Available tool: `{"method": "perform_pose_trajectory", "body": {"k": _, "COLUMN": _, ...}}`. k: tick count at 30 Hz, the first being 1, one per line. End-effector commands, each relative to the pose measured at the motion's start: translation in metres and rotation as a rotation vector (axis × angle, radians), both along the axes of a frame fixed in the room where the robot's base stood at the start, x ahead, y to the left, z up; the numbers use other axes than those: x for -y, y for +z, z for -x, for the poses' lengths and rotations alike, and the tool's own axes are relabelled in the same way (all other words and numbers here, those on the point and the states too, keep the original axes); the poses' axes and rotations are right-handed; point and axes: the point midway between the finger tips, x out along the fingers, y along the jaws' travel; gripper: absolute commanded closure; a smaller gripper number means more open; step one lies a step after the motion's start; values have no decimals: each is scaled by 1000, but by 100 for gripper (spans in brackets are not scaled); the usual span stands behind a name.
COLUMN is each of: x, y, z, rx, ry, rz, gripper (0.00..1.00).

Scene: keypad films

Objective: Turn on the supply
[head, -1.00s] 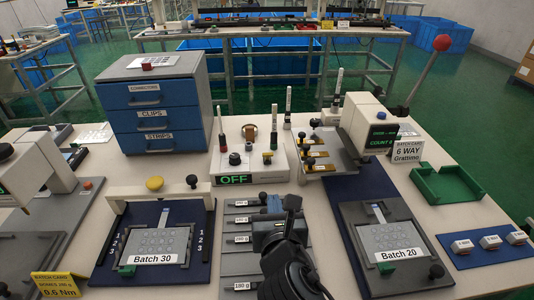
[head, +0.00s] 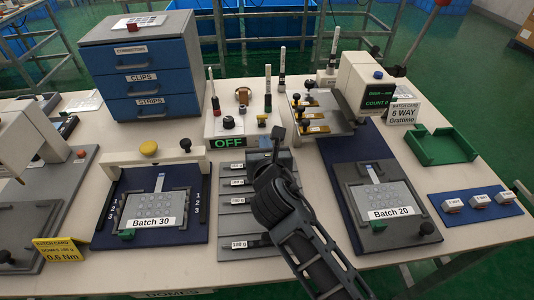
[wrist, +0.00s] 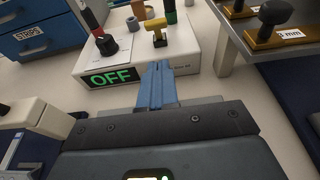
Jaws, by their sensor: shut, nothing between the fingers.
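The supply is a white box (head: 212,129) behind the middle of the table. Its front display (head: 229,142) reads OFF in green, also in the wrist view (wrist: 111,77). On its top are a black knob (wrist: 107,46) and a yellow T-shaped handle (wrist: 158,32). My gripper (head: 268,142) is in front of the box's right part, its blue fingers together and empty. In the wrist view the fingers (wrist: 158,68) point at the box front, below the yellow handle. I cannot tell whether they touch the box.
A blue drawer cabinet (head: 150,91) stands left of the supply. A press with a counter display (head: 378,96) stands to its right. The Batch 30 fixture (head: 110,212) is front left, the Batch 20 fixture (head: 355,195) right. Upright pens stand around the supply.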

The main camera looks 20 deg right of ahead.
Motion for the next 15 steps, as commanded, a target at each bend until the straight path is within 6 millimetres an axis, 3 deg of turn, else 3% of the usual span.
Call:
{"method": "perform_pose_trajectory", "body": {"k": 2, "x": 5, "y": -3, "z": -14, "rx": 0, "ry": -2, "rz": 0, "gripper": 100}}
{"method": "perform_pose_trajectory", "body": {"k": 6, "x": 10, "y": 11, "z": -30, "rx": 2, "ry": -1, "rz": -2, "gripper": 100}}
{"method": "perform_pose_trajectory", "body": {"k": 15, "x": 14, "y": 17, "z": -43, "rx": -1, "ry": 1, "rz": -1, "gripper": 100}}
